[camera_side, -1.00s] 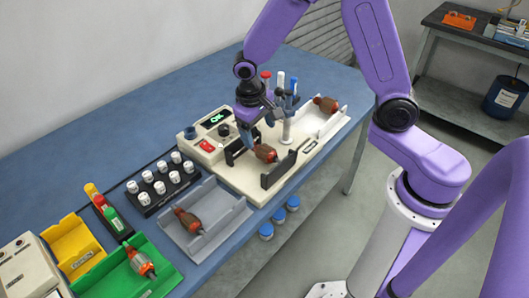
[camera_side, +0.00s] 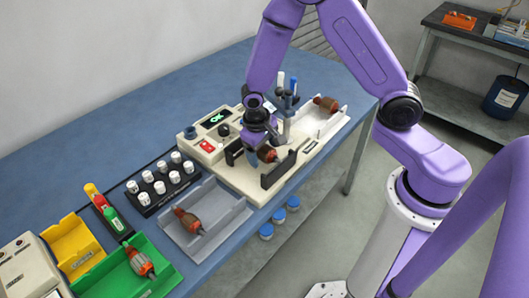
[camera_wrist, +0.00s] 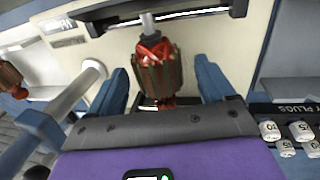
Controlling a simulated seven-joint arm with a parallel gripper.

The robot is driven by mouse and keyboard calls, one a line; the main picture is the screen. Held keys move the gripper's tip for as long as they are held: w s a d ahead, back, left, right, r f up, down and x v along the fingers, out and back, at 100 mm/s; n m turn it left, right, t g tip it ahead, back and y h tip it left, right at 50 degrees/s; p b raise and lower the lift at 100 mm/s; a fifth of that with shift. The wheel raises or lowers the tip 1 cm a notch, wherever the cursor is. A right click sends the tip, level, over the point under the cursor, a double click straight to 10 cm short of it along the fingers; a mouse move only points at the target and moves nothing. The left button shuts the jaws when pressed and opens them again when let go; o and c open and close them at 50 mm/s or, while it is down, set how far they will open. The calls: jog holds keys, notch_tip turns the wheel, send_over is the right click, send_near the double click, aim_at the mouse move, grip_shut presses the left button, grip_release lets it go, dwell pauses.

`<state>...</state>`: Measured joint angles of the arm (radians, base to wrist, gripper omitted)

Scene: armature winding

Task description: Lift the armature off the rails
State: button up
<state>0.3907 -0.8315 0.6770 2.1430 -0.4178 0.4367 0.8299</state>
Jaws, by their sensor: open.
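The armature (camera_wrist: 157,72), with a brown slotted core, red windings and a grey shaft, lies on the tester between two dark rails; in the side view it (camera_side: 267,154) is partly hidden by my gripper. The front rail (camera_side: 278,168) is a black upright plate; the other rail (camera_side: 234,152) stands behind. My gripper (camera_wrist: 160,88) is open, with one blue finger on each side of the armature and a gap showing at both sides. In the side view my gripper (camera_side: 260,146) is low over the armature.
A second armature (camera_side: 326,103) lies in the white tray at the right. Another armature (camera_side: 188,220) lies in the grey tray (camera_side: 236,213), and another (camera_side: 140,262) in the green tray (camera_side: 168,276). A screwdriver stand (camera_side: 287,100) is close behind my gripper. The tester display (camera_side: 215,118) glows green.

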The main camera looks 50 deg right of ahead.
jog(key=c, duration=1.4)
jog(key=shift+r, duration=0.2)
